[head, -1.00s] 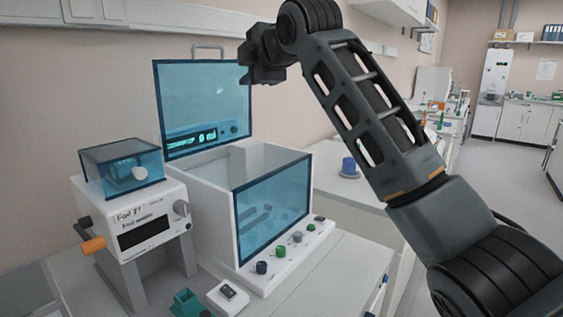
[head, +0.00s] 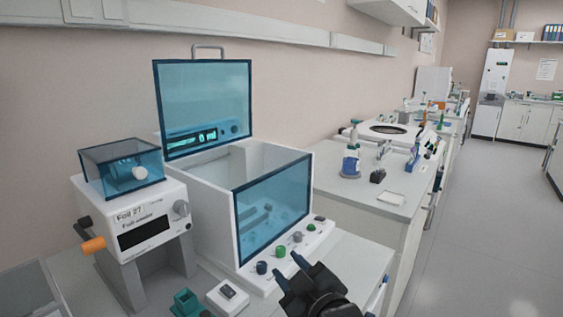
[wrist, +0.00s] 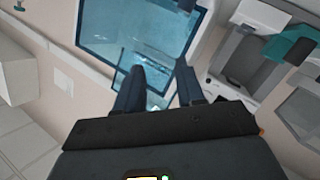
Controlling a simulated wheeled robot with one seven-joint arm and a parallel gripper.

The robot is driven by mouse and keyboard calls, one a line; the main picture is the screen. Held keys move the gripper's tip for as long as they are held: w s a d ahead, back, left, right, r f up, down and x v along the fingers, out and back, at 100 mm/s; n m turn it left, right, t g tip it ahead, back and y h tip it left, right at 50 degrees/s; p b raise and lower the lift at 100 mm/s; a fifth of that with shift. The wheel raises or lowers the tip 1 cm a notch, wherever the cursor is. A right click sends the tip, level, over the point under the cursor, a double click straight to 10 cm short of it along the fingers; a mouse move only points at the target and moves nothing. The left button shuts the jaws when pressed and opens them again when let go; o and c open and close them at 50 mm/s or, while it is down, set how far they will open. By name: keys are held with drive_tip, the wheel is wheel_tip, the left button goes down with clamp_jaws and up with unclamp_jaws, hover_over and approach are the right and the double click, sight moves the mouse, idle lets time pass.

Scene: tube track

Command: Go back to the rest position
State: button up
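My gripper (head: 289,268) is low at the bottom of the head view, in front of the white machine with knobs. In the wrist view its two dark fingers (wrist: 160,82) stand apart with nothing between them, so it is open and empty. The white machine (head: 195,200) has a blue see-through lid (head: 203,100), raised upright, and a blue front window (head: 272,215). In the wrist view a blue see-through panel (wrist: 98,28) lies beyond the fingers.
A foil sealer (head: 148,215) with an orange handle (head: 93,245) stands at the left. A green block (head: 187,302) and a small white box (head: 228,296) sit at the bench's front. A second bench (head: 385,190) holds bottles. The floor at the right is clear.

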drive_tip(key=s+d+f+m+h, duration=0.1)
drive_tip(key=s+d+f+m, duration=0.25)
drive_tip(key=s, duration=0.45)
drive_tip(key=s+d+f+m+h, duration=0.2)
drive_tip(key=s+d+f, duration=0.2)
drive_tip(key=s, duration=0.5)
drive_tip(key=s+d+f+m+h, duration=0.1)
drive_tip(key=s+d+f+m, duration=0.2)
drive_tip(key=s, duration=0.5)
drive_tip(key=s+d+r+m+h, duration=0.1)
drive_tip(key=s+d+r, duration=0.1)
drive_tip(key=s, duration=0.5)
drive_tip(key=s+d+r+m+h, duration=0.1)
drive_tip(key=s+d+r, duration=0.2)
drive_tip(key=s, duration=0.4)
drive_tip(key=s+d+r+m, duration=0.1)
drive_tip(key=s+d+r, duration=0.2)
drive_tip(key=s, duration=0.4)
drive_tip(key=shift+s+d+h, duration=0.3)
drive_tip(key=shift+d+h, duration=0.1)
drive_tip(key=shift+d, duration=0.15)
